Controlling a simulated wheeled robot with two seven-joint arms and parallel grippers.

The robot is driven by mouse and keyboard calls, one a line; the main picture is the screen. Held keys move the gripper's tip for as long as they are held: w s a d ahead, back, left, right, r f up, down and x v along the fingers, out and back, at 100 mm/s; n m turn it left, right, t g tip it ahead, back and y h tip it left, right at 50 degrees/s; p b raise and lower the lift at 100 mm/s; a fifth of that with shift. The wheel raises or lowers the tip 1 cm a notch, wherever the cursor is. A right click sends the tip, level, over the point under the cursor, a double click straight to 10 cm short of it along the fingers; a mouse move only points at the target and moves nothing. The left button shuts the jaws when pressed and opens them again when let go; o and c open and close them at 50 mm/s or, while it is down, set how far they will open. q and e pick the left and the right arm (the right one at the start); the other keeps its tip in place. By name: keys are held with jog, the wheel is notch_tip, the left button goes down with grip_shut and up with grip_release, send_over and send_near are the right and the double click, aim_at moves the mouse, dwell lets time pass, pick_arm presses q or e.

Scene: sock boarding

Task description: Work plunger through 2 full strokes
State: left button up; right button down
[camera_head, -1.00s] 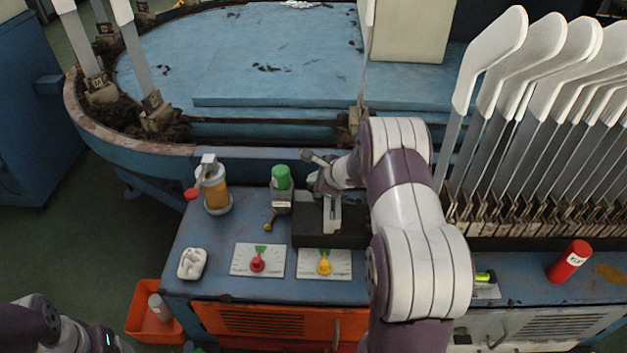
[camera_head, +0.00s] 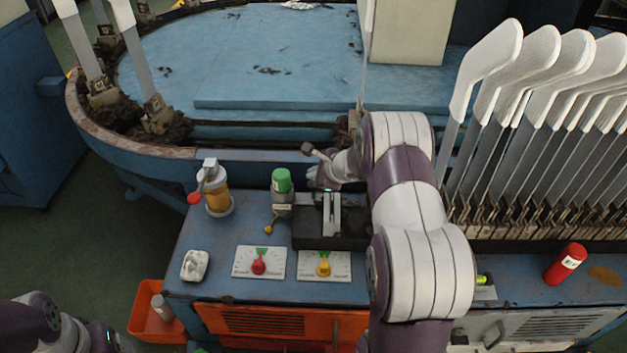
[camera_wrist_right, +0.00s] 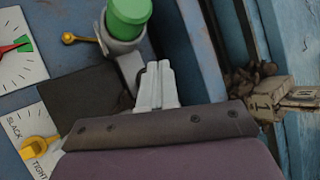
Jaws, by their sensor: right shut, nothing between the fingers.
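I cannot tell for sure which part is the plunger. An amber jar (camera_head: 217,200) stands at the bench's back left, with a grey head and a red knob (camera_head: 194,198) low on its left side. Right of it, a green-capped fitting (camera_head: 281,182) stands upright with a small brass-knobbed lever (camera_head: 269,229); its green cap (camera_wrist_right: 128,14) also shows in the right wrist view. My right gripper (camera_head: 313,182) is right of the green cap, apart from it. Its pale fingers (camera_wrist_right: 159,68) are shut and empty. At the lower left only part of my left arm shows; its gripper is out of view.
A black block (camera_head: 308,242) with upright metal strips stands below my right gripper. Several sock boards (camera_head: 490,60) stand at right.

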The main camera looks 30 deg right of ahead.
notch_tip(320, 180, up, 5)
jog(key=p, duration=0.3)
jog(key=shift+p, duration=0.4)
dwell(2.4)
dwell(0.8)
